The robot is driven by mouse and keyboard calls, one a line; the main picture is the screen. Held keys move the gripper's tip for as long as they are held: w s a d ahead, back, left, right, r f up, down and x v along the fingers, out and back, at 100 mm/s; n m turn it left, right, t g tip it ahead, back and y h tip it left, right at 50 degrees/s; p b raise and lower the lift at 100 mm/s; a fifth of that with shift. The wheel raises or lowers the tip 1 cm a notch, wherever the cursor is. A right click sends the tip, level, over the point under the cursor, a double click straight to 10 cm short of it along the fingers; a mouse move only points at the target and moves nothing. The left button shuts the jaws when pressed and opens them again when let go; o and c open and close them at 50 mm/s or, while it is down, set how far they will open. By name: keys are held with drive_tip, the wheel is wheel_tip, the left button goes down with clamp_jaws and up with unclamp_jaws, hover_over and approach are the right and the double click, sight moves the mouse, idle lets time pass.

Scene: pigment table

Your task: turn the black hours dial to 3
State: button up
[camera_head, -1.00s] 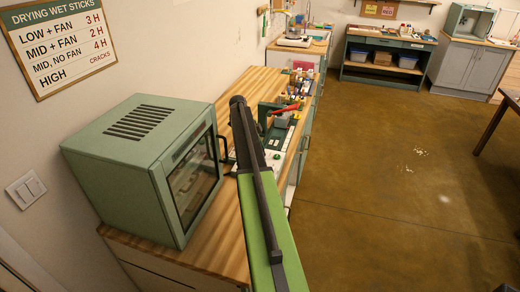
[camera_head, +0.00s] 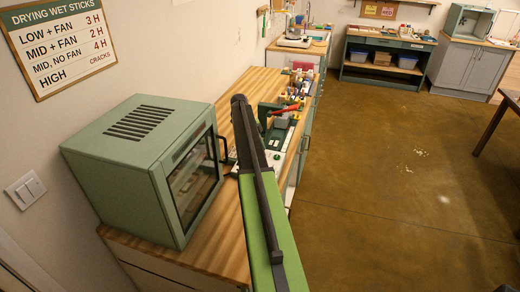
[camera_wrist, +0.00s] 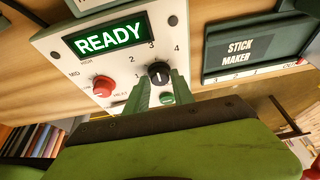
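The black hours dial (camera_wrist: 158,73) is on a pale control panel (camera_wrist: 60,46) in the wrist view, with the numbers 1 to 4 around its left and upper sides. A small light mark shows on it, but I cannot read its exact setting. My gripper (camera_wrist: 161,86) has two green fingers at the dial's lower side, apart, with a green button (camera_wrist: 167,99) visible between them. I cannot tell whether the fingertips touch the dial. In the head view my arm reaches over the bench and the dial cannot be made out.
A red knob (camera_wrist: 103,86) sits left of the dial, below a lit READY display (camera_wrist: 110,37). A dark stick maker box (camera_wrist: 240,52) is to the right. A green drying oven (camera_head: 145,165) stands on the wooden bench (camera_head: 215,245). The floor at right is open.

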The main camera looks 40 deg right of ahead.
drive_tip(key=o, duration=0.3)
drive_tip(key=p+v, duration=1.1)
drive_tip(key=v, duration=0.1)
